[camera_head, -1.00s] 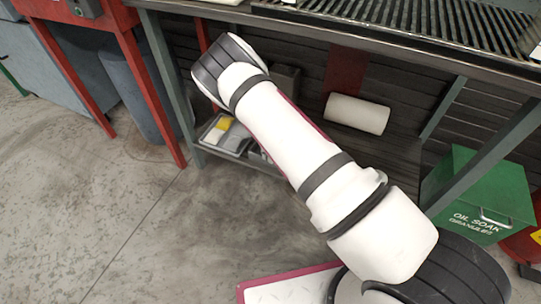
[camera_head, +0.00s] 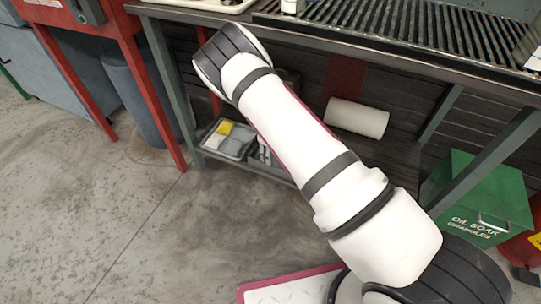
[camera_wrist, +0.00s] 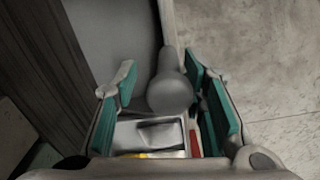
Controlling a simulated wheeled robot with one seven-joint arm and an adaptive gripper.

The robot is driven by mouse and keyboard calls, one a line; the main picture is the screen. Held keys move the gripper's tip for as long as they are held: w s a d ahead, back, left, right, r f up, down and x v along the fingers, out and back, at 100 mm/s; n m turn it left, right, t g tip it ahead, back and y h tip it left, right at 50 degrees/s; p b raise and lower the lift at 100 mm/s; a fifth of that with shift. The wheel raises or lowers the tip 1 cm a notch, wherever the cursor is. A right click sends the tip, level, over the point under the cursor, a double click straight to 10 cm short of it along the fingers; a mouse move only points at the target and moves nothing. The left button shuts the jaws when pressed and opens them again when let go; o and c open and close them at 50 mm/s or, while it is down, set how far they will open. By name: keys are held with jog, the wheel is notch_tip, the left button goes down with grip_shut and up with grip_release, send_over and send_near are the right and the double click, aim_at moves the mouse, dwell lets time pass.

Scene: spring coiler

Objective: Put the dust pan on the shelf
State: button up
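My gripper (camera_wrist: 160,85) is open in the wrist view, its teal-padded fingers apart. A grey, round-ended, handle-like shape (camera_wrist: 170,92) shows between the fingers, closer to the right one; I cannot tell whether it touches. It may be the dust pan's handle, but no pan is clearly visible. The lower shelf under the workbench bears a tray (camera_head: 226,152) with yellow and white items. In the head view my arm hides part of the shelf, and my gripper is out of sight behind it.
The workbench (camera_head: 440,80) has a grated top. A white roll (camera_head: 356,118) is under it. A green oil-soak box (camera_head: 482,200) stands at right. A grey bin (camera_head: 140,95) stands between red legs (camera_head: 152,95) at left. The concrete floor (camera_head: 120,220) in front is clear.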

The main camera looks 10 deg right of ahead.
notch_tip(320, 180, up, 4)
jog(key=shift+r+p, duration=0.25)
jog(key=shift+p, duration=0.5)
jog(key=shift+s, duration=0.15)
